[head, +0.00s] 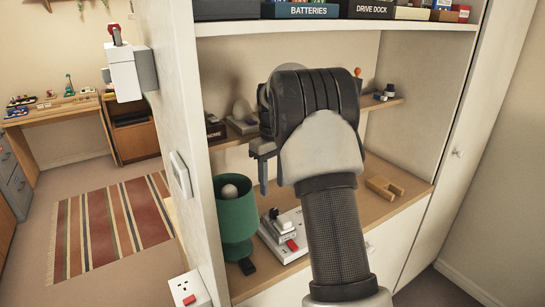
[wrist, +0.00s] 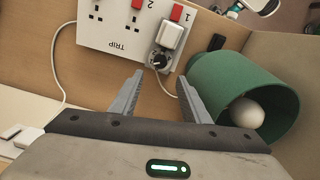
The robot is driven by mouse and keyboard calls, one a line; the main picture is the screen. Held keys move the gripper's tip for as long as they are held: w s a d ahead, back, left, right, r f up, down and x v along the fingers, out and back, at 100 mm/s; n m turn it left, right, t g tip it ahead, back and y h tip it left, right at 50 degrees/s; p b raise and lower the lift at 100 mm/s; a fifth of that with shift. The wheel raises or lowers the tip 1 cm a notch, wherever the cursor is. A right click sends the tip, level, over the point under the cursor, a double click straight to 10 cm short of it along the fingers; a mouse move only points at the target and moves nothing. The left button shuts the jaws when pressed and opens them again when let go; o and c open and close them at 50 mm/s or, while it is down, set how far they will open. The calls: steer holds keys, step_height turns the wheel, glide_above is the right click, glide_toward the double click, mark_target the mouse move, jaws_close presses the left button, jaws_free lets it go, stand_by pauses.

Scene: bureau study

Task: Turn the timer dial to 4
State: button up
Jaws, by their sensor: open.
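The timer (wrist: 170,38) is a white block on a white power strip (wrist: 110,35), next to the mark "1". Its dark round dial (wrist: 161,60) faces the wrist camera; the markings are too small to read. In the head view the timer (head: 275,226) sits on the strip on the lower shelf. My gripper (wrist: 160,80) is open and empty, its fingers apart on either side below the dial in the wrist picture, not visibly touching it. In the head view my gripper (head: 264,174) hangs above the strip, one finger mostly hiding the other.
A green lamp (head: 236,218) stands left of the strip; in the wrist view its shade (wrist: 240,95) is close to the right finger. A small upper shelf (head: 236,134) and a wooden block (head: 384,188) are nearby. The cubby's left wall (head: 182,100) is close.

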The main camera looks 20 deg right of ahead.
step_height(320, 180, up, 8)
steer(key=shift+r, duration=0.15)
stand_by(0.6)
